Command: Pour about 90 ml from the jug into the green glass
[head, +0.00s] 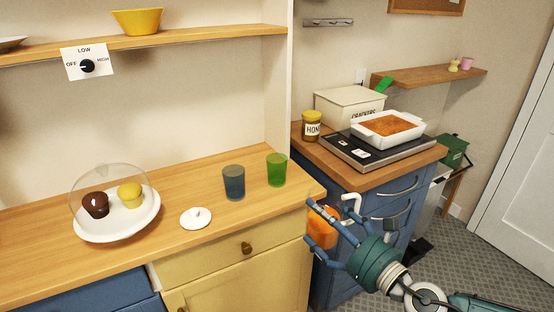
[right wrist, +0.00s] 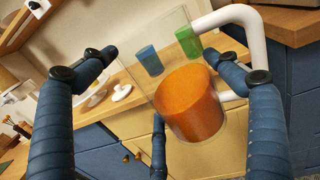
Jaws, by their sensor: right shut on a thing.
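The jug (head: 321,230) is clear, with orange liquid inside and a white handle. My right gripper (head: 334,226) is shut on it and holds it off the counter's right end, in front of the blue cabinet. In the right wrist view the jug (right wrist: 190,104) is between the blue fingers of the gripper (right wrist: 165,78), and its liquid looks tilted against the walls. The green glass (head: 276,170) stands upright on the wooden counter, left of and behind the jug; it also shows in the right wrist view (right wrist: 188,42). Its contents cannot be told. My left gripper is not in view.
A blue glass (head: 233,182) stands just left of the green one. A white lid (head: 196,218) and a domed plate (head: 148,226) lie farther left on the counter (head: 225,225). The blue cabinet's top holds a honey jar (head: 312,126), crackers box (head: 345,104) and baking dish (head: 387,127).

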